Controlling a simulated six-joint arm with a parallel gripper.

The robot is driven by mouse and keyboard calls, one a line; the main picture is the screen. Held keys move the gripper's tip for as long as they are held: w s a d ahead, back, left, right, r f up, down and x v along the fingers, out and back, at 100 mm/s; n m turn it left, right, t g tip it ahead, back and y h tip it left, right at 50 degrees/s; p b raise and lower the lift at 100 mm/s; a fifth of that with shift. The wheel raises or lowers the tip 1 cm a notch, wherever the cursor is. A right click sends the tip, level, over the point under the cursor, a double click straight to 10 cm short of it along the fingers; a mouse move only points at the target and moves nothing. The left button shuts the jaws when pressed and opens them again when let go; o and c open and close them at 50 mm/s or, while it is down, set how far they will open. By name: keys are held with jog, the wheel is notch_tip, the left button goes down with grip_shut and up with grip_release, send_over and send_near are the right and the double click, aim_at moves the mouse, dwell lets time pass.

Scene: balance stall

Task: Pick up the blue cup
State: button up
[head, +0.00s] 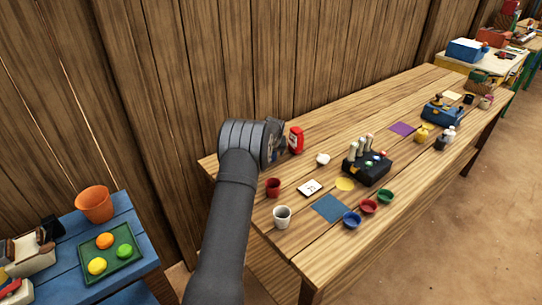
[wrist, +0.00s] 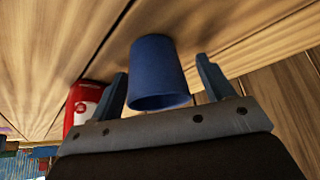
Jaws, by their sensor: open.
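The blue cup (wrist: 157,68) shows in the wrist view, between the two spread fingers of my gripper (wrist: 162,66). Its wider end faces my palm, and gaps show between its sides and the fingers. My gripper is open. In the head view my gripper (head: 275,142) is at the far left end of the long table, mostly hidden by my own wrist. The blue cup is not visible there, seemingly behind my arm.
A red bottle (head: 296,140) stands close beside my gripper; it also shows in the wrist view (wrist: 82,104). A red cup (head: 273,187), a white cup (head: 282,217) and small bowls, one a blue bowl (head: 351,219), stand nearer on the wooden table (head: 318,257).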

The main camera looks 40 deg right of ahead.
jog(key=c, duration=1)
jog(key=shift+r, duration=0.15)
